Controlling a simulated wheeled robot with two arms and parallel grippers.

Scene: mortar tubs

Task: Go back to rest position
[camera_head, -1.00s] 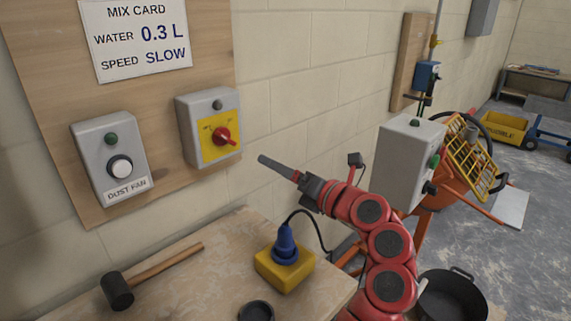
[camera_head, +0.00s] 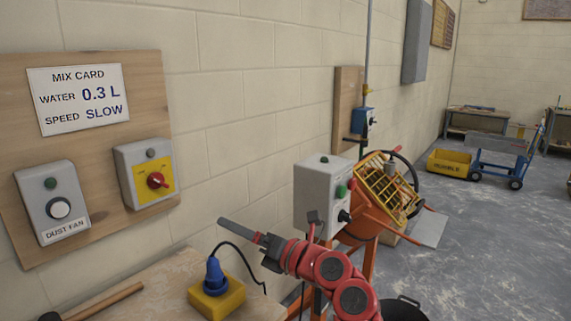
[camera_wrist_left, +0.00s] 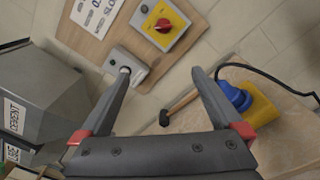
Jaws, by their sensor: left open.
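My left gripper (camera_head: 226,223), on my red arm, shows in the head view above the workbench, in front of the block wall. Its dark fingers point left, toward the panel with the switches. In the left wrist view the two fingers of the left gripper (camera_wrist_left: 161,74) are spread apart with nothing between them. A grey box with a red knob on a yellow plate (camera_head: 154,183) and a dust fan box (camera_head: 55,207) are on the wooden board, left of the gripper and apart from it. My right gripper is not in view.
The workbench (camera_head: 160,285) carries a yellow socket block with a blue plug (camera_head: 217,297) and a mallet (camera_head: 105,301). An orange mixer (camera_head: 365,227) with a grey control box (camera_head: 318,192) stands beyond the arm. Open floor (camera_head: 490,240) lies right.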

